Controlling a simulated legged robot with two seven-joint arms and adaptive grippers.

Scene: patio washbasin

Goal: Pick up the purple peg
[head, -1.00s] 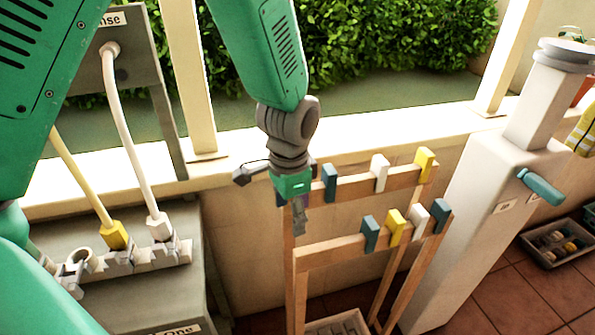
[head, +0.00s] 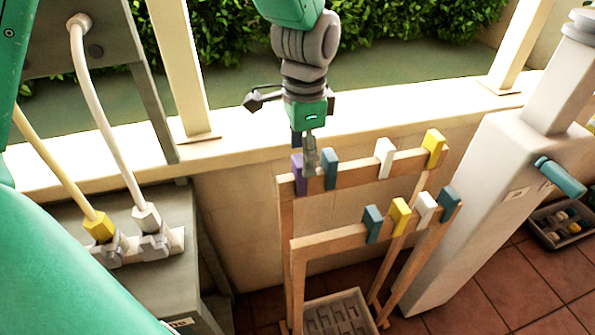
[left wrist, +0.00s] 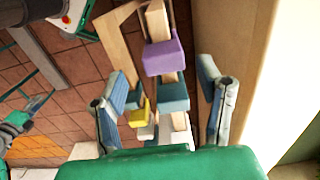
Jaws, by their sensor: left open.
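The purple peg (head: 298,174) sits on the left end of the back rail of a wooden rack (head: 352,176). In the left wrist view the purple peg (left wrist: 163,57) is ahead of the jaws, between the lines of the two fingers. My left gripper (head: 304,156) is open and empty, pointing down just above the rail's left end. One finger hides part of the space between the purple peg and a teal peg (head: 330,169). The left gripper (left wrist: 165,95) has its fingers spread wide in the wrist view. My right gripper is not in view.
White (head: 384,158) and yellow (head: 434,148) pegs sit further right on the back rail. The front rail holds several teal, yellow and white pegs. A wall ledge (head: 245,140) runs close behind. A grey tray (head: 338,315) lies below; a white post (head: 480,210) stands right.

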